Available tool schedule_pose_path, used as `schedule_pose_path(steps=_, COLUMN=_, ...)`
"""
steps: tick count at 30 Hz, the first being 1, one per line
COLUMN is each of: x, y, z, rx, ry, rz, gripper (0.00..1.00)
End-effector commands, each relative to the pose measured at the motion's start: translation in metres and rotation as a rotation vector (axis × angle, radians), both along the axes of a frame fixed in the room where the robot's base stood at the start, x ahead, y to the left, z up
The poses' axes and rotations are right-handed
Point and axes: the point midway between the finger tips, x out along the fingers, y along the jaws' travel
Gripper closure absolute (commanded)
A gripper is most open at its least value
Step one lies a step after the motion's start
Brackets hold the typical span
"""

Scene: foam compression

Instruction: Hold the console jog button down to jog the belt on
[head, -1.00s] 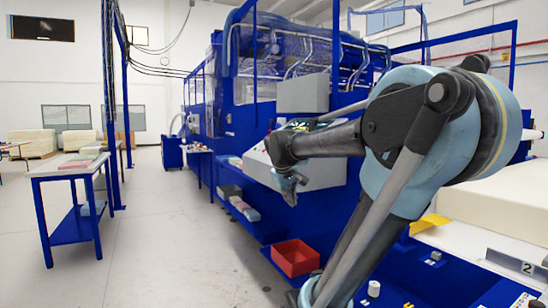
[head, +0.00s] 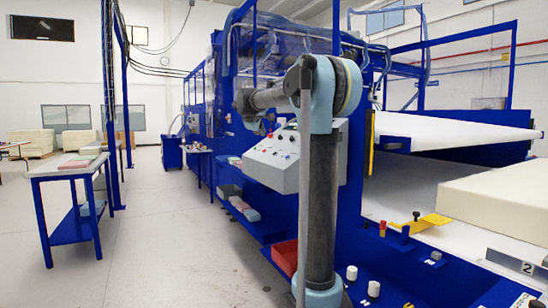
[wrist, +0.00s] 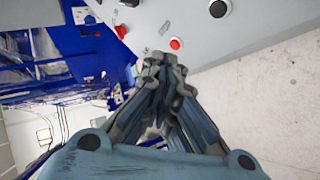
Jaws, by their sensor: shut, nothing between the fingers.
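The grey console (head: 325,168) has a sloped face with several coloured buttons and knobs, and stands on the blue machine's side. It fills the upper middle of the wrist view (wrist: 270,30). There a red button (wrist: 176,43) lies just beyond my fingertips, with a black knob (wrist: 218,8) up and to the right. I cannot read the labels or tell which control is the jog button. My gripper (wrist: 164,62) is shut and empty, pointing at the console face. Whether it touches the face is unclear. In the head view it is hard to make out beside my wrist, over the console.
The white belt (head: 440,128) lies at the right, with a cream foam block (head: 500,195) in front of it. A red bin (head: 285,256) sits below the console. A blue side table (head: 70,170) stands at left. The floor between is clear.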

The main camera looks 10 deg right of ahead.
Motion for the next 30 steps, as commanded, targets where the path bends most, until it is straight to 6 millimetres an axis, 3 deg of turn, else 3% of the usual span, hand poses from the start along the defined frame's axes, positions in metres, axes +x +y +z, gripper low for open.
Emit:
schedule_pose_path(steps=14, x=0.001, y=-0.003, z=-0.005, rx=0.000, ry=0.000, rz=0.000, gripper=1.00)
schedule_pose_path(steps=30, x=0.010, y=-0.032, z=-0.056, rx=0.000, ry=0.000, rz=-0.001, gripper=1.00)
